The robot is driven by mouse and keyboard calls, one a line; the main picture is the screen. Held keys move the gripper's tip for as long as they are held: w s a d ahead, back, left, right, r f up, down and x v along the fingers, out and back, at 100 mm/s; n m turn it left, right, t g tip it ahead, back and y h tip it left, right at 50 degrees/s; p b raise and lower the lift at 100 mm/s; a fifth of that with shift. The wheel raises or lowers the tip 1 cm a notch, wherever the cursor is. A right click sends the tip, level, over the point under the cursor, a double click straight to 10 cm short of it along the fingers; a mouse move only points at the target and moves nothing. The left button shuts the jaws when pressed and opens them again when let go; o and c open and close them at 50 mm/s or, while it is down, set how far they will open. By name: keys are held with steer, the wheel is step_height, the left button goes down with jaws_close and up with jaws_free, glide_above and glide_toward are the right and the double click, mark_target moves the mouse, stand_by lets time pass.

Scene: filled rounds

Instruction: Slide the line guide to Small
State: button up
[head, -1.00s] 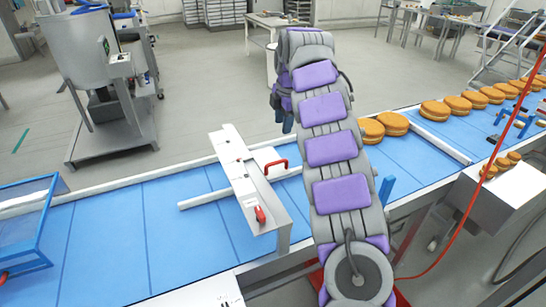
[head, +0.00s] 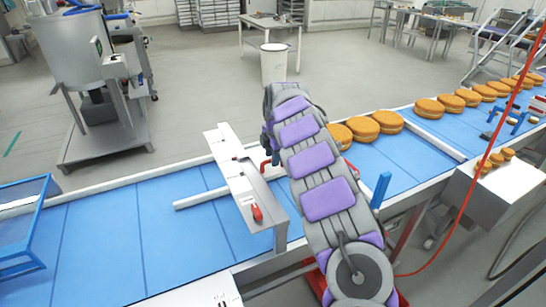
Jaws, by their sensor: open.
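The line guide is probably the white slide carrying a red handle (head: 265,168), beside the pale cross-plate (head: 238,172) that spans the blue conveyor. My arm covers much of this slide in the head view. Marks on the plate are too small to read, so I cannot tell which is Small. A red clamp (head: 257,213) sits at the plate's near end. My gripper (head: 268,147) hangs at the arm's far end, just above and beside the red handle. It is open; its fingertips are mostly hidden, and I cannot tell whether it touches the handle.
Orange-brown filled rounds (head: 388,121) stand in a row on the belt to the right of my arm. A blue-framed guard (head: 22,228) is at the left. A red hose (head: 470,200) hangs at the right. A white bin (head: 274,64) stands beyond the conveyor.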

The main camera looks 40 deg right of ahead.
steer(key=shift+a+f, duration=0.15)
steer(key=shift+d, duration=0.2)
steer(key=shift+c, duration=0.4)
steer(key=shift+d+f, duration=0.1)
steer(key=c, duration=0.3)
jaws_close()
steer(key=shift+w, duration=0.1)
